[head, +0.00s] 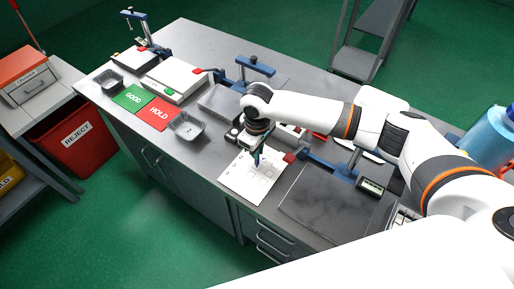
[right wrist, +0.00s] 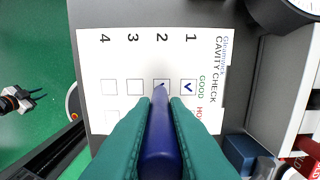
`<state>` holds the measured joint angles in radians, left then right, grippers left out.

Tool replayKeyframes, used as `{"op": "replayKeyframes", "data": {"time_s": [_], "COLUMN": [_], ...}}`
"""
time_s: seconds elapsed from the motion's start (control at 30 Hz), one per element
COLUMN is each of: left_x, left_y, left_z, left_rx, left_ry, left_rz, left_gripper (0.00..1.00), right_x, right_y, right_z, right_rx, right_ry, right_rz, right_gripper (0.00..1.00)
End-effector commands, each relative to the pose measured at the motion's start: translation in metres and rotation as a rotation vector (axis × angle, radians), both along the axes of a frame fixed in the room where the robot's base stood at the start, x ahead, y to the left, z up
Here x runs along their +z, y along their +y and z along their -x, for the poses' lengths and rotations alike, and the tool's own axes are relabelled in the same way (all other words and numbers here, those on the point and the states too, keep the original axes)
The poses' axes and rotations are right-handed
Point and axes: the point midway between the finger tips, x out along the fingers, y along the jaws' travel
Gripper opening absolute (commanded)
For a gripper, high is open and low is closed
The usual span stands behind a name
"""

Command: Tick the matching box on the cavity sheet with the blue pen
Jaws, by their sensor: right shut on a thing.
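The cavity sheet (head: 238,183) lies flat on the bench near its front edge. In the right wrist view the sheet (right wrist: 150,55) shows "CAVITY CHECK", numbers 1 to 4, and rows of boxes headed GOOD and a partly hidden red word. The GOOD box under 1 holds a blue tick (right wrist: 188,87). The GOOD box under 2 (right wrist: 162,85) has a short dark stroke at the pen's tip. My right gripper (head: 257,157) is shut on the blue pen (right wrist: 158,135), between green fingers, with the tip at that box. Boxes below are partly hidden. My left gripper is not in view.
A foil tray (head: 187,126) stands beside the red HOLD mat (head: 159,114). Another foil tray (head: 109,80) is near the green GOOD mat (head: 132,97). A red REJECT bin (head: 78,135) stands left of the bench. Blue clamp stands (head: 255,68) rise along the bench.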

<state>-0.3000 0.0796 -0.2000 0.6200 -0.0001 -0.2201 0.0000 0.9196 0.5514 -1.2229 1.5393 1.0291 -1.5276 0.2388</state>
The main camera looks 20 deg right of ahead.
Motion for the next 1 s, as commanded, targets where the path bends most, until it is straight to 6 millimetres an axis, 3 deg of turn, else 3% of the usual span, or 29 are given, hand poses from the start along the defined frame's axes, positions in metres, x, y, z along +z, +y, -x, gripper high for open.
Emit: {"op": "replayKeyframes", "data": {"time_s": [1.0], "left_x": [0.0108], "left_y": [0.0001], "left_z": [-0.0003], "left_rx": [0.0], "left_ry": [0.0], "left_rz": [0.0], "left_gripper": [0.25], "right_x": [-0.0002], "right_y": [-0.0039], "right_z": [-0.0001], "right_rx": [-0.001], "right_ry": [0.0], "right_rz": [0.001], "right_gripper": [0.0]}}
